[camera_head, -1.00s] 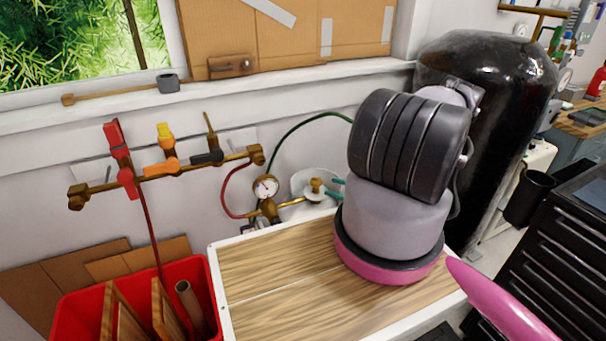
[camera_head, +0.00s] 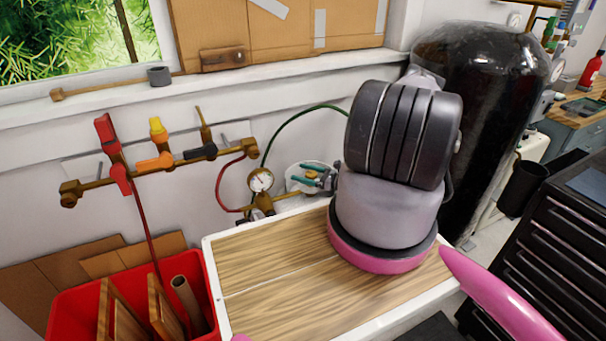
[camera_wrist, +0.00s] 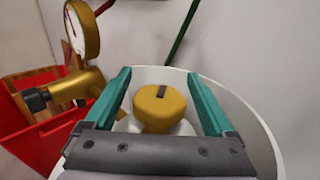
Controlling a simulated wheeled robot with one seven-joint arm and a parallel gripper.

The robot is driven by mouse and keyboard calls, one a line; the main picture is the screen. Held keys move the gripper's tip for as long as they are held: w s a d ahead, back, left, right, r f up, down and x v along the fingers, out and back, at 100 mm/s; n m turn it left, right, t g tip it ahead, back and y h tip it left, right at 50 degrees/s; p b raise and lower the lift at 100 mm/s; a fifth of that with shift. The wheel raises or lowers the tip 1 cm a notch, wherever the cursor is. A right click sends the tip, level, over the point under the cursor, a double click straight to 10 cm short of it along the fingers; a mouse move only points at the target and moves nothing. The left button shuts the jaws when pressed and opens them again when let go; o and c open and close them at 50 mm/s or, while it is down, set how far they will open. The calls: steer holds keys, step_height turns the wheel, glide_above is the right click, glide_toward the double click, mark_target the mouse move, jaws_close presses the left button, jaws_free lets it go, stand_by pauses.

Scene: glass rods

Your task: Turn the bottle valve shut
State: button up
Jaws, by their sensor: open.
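The bottle valve (camera_wrist: 158,107) has a round brass knob with a dark slot on top. In the wrist view it stands between the two teal fingers of my gripper (camera_wrist: 158,76), with a gap on each side. My gripper is open around the knob, not clamped on it. The white bottle top (camera_wrist: 267,143) surrounds the valve below. In the head view my gripper (camera_head: 310,175) reaches over the white bottle (camera_head: 296,184) behind the wooden-topped surface, and my arm hides part of it.
A pressure gauge (camera_head: 261,181) with brass fittings sits just left of the bottle. A brass manifold (camera_head: 95,184) with coloured levers is on the wall. A red bin (camera_head: 75,308) stands at front left. A black tank (camera_head: 490,110) stands at right.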

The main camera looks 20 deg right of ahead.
mark_target(313, 171)
steer(key=c, duration=1.4)
